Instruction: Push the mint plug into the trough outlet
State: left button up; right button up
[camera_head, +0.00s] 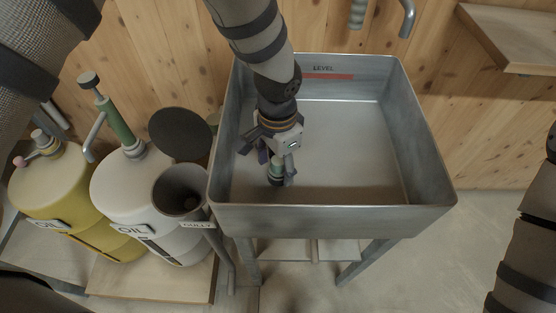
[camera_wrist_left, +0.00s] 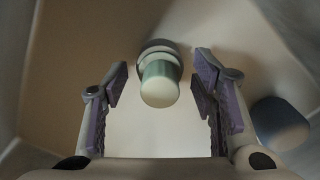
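The metal trough (camera_head: 330,218) stands on legs in the middle of the head view. The mint plug (camera_wrist_left: 160,82) is a short pale green cylinder with a cream end, against a grey ring (camera_wrist_left: 158,47) in the left wrist view. I cannot tell how deep it sits in the ring. The plug also shows low in the trough in the head view (camera_head: 276,172). My left gripper (camera_head: 279,168) reaches down into the trough's left part. In the left wrist view its fingers (camera_wrist_left: 159,78) are open on both sides of the plug, with gaps. My right gripper is out of view.
Left of the trough are a white oil can (camera_head: 125,190), a yellow can (camera_head: 50,185), a grey funnel-like cup (camera_head: 182,190) and a dark disc (camera_head: 180,132). The trough's right half is empty. A wall shelf (camera_head: 515,35) is at upper right.

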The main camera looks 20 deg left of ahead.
pick_arm(q)
notch_tip(320, 180, up, 12)
dwell(0.6)
